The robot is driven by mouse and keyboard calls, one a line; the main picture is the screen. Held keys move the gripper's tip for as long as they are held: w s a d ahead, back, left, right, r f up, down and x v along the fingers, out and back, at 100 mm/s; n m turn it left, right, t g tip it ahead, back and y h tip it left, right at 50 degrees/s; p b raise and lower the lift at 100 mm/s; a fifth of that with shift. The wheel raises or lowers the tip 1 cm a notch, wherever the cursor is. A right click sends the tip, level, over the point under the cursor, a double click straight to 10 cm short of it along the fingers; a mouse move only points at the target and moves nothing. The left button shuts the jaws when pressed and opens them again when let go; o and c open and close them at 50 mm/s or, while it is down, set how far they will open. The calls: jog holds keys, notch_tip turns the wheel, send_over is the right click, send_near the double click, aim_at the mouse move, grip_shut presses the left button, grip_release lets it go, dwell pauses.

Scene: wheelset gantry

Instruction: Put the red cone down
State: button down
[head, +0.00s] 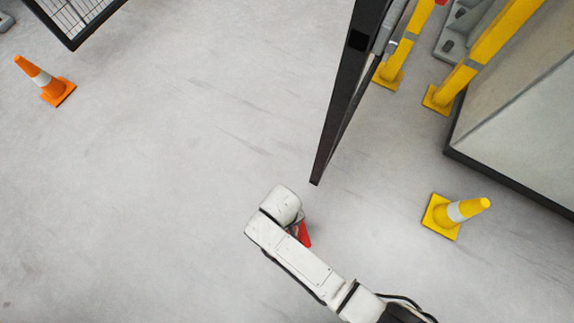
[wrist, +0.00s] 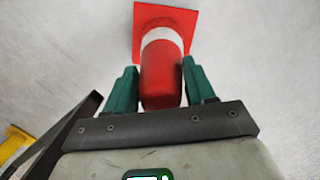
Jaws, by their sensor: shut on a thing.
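The red cone (wrist: 160,80) with a white band and a square red base is between the green fingers of my gripper (wrist: 161,84) in the wrist view. The gripper is shut on the cone near its narrow end, and the base points away from the gripper. In the head view only a small red part of the cone (head: 304,236) shows beside my white arm; the arm hides the rest. I cannot tell from these views how far the base is from the floor.
An orange cone (head: 45,82) stands at the upper left and a yellow cone (head: 456,214) at the right. A dark panel edge (head: 345,100) rises just beyond my arm. Yellow posts (head: 485,50) and a grey block (head: 525,130) fill the upper right.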

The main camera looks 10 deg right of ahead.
jog(key=shift+w+f+b, duration=0.2)
jog(key=shift+f+b, duration=0.6)
jog(key=shift+f, duration=1.05)
jog(key=shift+c, duration=1.9)
grip_release()
jog(key=r+p, duration=0.2)
jog(key=r, duration=0.2)
jog(key=r+p, duration=0.1)
jog(key=r, duration=0.3)
jog(key=w+r+p, duration=0.1)
jog(key=r+p, duration=0.1)
jog(key=r, duration=0.2)
jog(key=shift+w+a+p, duration=0.1)
jog(key=shift+a+p, duration=0.2)
jog(key=shift+a, duration=0.05)
